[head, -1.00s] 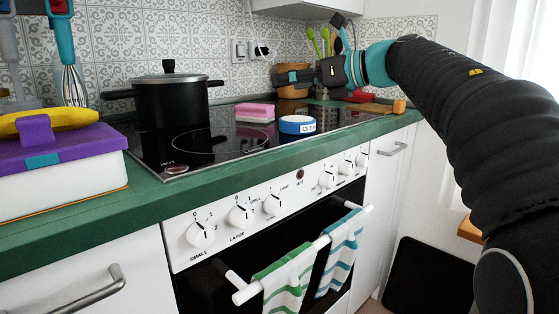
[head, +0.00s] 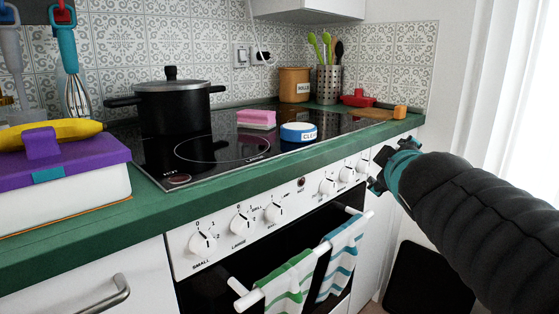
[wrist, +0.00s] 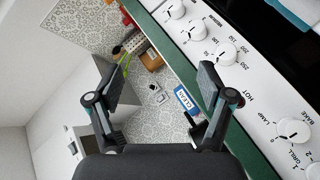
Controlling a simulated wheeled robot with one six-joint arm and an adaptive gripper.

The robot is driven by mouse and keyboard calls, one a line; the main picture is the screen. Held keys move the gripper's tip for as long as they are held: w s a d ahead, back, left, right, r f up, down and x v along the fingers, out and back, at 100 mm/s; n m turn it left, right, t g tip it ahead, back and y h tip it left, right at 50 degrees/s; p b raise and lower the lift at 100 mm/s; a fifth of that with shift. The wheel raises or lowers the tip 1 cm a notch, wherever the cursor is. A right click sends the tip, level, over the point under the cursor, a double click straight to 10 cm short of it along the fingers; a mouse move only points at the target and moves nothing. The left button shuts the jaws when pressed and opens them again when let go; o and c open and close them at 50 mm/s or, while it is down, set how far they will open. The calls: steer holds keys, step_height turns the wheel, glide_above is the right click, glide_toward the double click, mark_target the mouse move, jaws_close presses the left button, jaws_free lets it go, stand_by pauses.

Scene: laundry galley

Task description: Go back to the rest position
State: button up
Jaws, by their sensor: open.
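My gripper (head: 376,172) is at the right of the head view, in front of the stove's knob panel near its right end. It holds nothing. In the wrist view my gripper (wrist: 162,90) shows two fingers spread wide apart with an empty gap between them. Through that gap the tiled wall and part of the counter edge show. The arm comes in from the lower right of the head view.
The stove knob panel (head: 245,217) and the towel rail with striped towels (head: 342,256) are close to my gripper. On the hob stand a black pot (head: 172,105), a pink sponge (head: 256,118) and a round white-and-blue container (head: 299,132). A utensil holder (head: 328,85) stands behind.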

steer(key=s+a+f+m+g+y, duration=0.1)
steer(key=s+f+m+g, duration=0.3)
steer(key=s+f, duration=0.6)
steer(key=s+a+f+m+g+y, duration=0.1)
steer(key=s+a+f+m+g, duration=0.2)
steer(key=s+f, duration=0.6)
step_height(320, 180, down, 4)
steer(key=shift+s+a+r+m+g+y+p, duration=0.1)
steer(key=shift+s+a+m+g+y+p, duration=0.2)
steer(key=shift+m+g, duration=0.75)
